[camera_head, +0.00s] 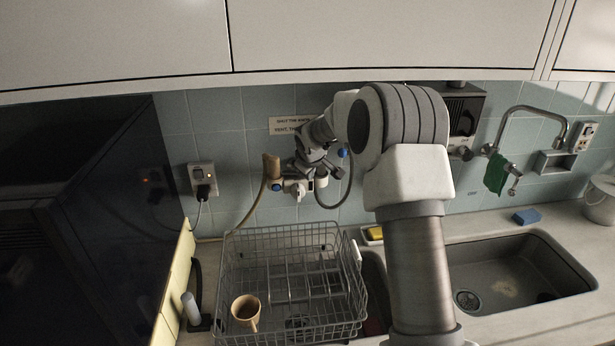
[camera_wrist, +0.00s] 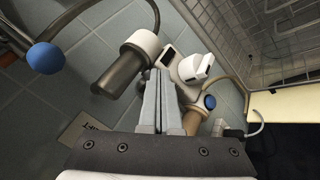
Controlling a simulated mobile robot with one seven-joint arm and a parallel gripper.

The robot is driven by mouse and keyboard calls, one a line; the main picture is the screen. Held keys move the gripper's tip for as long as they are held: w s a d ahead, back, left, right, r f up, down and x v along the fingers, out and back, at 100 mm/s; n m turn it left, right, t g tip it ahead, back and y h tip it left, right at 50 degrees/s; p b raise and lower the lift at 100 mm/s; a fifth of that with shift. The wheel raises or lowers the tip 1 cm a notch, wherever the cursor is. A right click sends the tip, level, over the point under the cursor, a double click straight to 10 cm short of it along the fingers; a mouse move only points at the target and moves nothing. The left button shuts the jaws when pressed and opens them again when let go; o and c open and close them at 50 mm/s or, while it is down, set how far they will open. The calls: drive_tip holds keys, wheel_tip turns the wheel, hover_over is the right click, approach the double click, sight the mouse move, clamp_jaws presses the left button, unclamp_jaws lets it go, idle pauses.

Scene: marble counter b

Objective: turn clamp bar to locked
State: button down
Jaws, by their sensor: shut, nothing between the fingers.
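A white wall fitting (camera_head: 300,188) with a rotating white piece is on the tiled wall behind the dish rack. In the wrist view its white bar-like piece (camera_wrist: 195,67) lies just right of the fingertips. I take this piece for the clamp bar; its exact setting is unclear. A blue knob (camera_wrist: 210,102) and a tan cylinder (camera_wrist: 193,122) are beside it. A dark grey cylinder (camera_wrist: 118,70) with a white collar is on the left. My gripper (camera_wrist: 157,76) is shut and empty, close to the white piece; whether they touch is unclear. My gripper partly hides the fitting in the head view.
A wire dish rack (camera_head: 240,262) with a tan mug (camera_head: 246,309) stands below the fitting. A hose (camera_head: 250,215) hangs beside it. A socket with a plug (camera_head: 203,176) is to the left, a dark metal box (camera_head: 466,108) to the right. The sink (camera_head: 515,272) is further right.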

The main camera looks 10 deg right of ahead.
drive_tip(key=shift+d, duration=0.15)
idle(0.3)
drive_tip(key=shift+w+a+b, duration=0.2)
drive_tip(key=shift+a+b, duration=0.2)
drive_tip(key=shift+a, duration=0.45)
